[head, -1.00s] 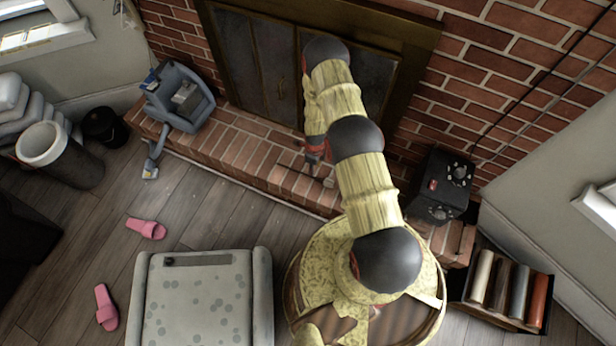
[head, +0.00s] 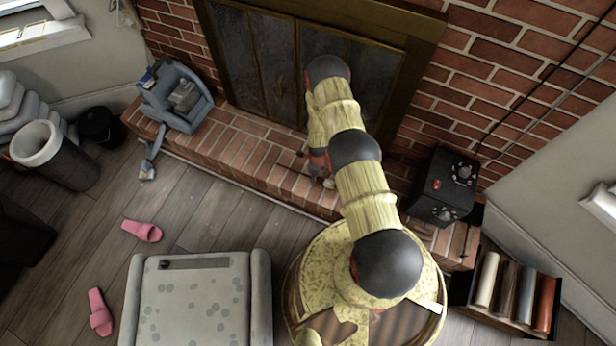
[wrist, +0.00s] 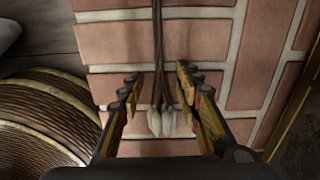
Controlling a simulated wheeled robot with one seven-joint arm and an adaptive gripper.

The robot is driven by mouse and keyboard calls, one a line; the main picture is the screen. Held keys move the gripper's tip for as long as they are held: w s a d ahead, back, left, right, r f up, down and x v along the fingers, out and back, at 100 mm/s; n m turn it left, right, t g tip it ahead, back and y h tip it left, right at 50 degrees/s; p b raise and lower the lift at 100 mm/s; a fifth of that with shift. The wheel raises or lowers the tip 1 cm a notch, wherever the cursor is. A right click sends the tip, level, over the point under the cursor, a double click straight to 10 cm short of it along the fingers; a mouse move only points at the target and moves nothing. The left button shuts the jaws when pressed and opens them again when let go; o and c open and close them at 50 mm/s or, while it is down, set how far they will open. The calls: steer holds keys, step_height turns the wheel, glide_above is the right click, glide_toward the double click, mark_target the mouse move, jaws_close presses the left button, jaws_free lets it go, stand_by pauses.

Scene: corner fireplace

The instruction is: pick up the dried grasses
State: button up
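The dried grasses (wrist: 160,110) are a thin bundle of dark stems with pale, fluffy heads. In the wrist view they lie on the brick hearth, heads toward my gripper. My gripper (wrist: 157,78) is open, with one finger on each side of the bundle and a gap on both sides, wider on the left. In the head view my arm hides most of the gripper and grasses; a pale tip (head: 328,184) shows beside the arm on the hearth.
The brick hearth (head: 240,160) runs below the dark fireplace doors (head: 255,65). A grey-blue appliance (head: 178,97) stands on it to the left, and a black box (head: 440,190) to the right. A ridged round object (wrist: 40,115) is close at left in the wrist view.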

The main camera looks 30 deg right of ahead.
steer(key=shift+c, duration=0.8)
jaws_close()
steer(key=shift+r, duration=0.15)
steer(key=shift+r, duration=0.25)
step_height(320, 180, up, 2)
steer(key=shift+r+p, duration=0.15)
steer(key=shift+p, duration=0.6)
steer(key=s+d+r+p, duration=0.1)
steer(key=s+r+p, duration=0.5)
steer(key=s+r, duration=0.4)
steer(key=s, duration=0.4)
steer(key=shift+d, duration=0.2)
